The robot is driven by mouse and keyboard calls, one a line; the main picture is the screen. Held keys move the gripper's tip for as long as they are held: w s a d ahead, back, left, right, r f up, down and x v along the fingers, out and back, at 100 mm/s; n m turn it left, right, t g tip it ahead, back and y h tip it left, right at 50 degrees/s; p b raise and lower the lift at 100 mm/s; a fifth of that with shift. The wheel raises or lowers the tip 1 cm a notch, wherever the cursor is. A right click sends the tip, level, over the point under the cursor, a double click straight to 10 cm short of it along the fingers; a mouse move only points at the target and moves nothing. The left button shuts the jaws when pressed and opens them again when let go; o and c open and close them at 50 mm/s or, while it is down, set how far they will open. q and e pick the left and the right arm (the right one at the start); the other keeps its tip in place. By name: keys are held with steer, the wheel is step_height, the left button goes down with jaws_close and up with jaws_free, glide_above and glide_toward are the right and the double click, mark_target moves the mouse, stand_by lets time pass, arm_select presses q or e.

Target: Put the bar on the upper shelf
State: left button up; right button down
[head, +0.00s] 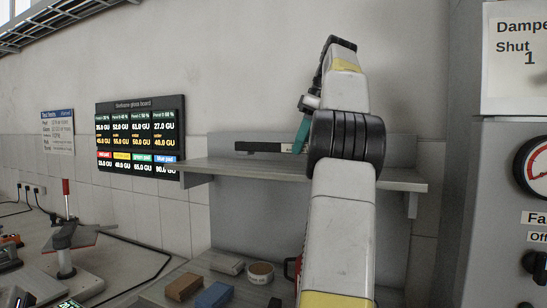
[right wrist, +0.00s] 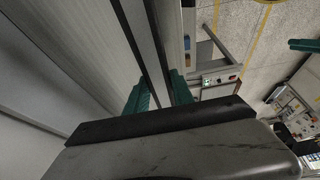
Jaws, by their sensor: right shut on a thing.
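The bar (head: 260,147) is long and dark, with a paler patch near its right end. It lies level along the upper shelf (head: 230,169), close above or on its surface; I cannot tell whether it touches. My right gripper (head: 301,136) reaches over the shelf with teal fingers down at the bar's right part and is shut on it. In the right wrist view the two teal fingertips (right wrist: 159,95) stand on either side of a narrow strip. My right arm hides the right part of the shelf. My left gripper is not in view.
Below the shelf stand a brown block (head: 184,287), a blue block (head: 214,296), a grey block (head: 220,262) and a round tin (head: 260,273). A dark display board (head: 141,134) hangs left of the shelf. A grey cabinet (head: 495,180) stands at right.

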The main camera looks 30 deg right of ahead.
steer(key=shift+f, duration=1.7)
steer(key=c, duration=1.1)
jaws_free()
steer(key=shift+f, duration=0.15)
steer(key=shift+s+d+r, duration=0.1)
steer(key=shift+r, duration=0.45)
steer(key=s+d, duration=0.2)
steer(key=s, duration=0.1)
steer(key=s+d, duration=0.5)
steer(key=s, duration=0.1)
steer(key=shift+s+d+r, duration=0.15)
steer(key=shift+s+d, duration=0.1)
steer(key=shift+w, duration=0.1)
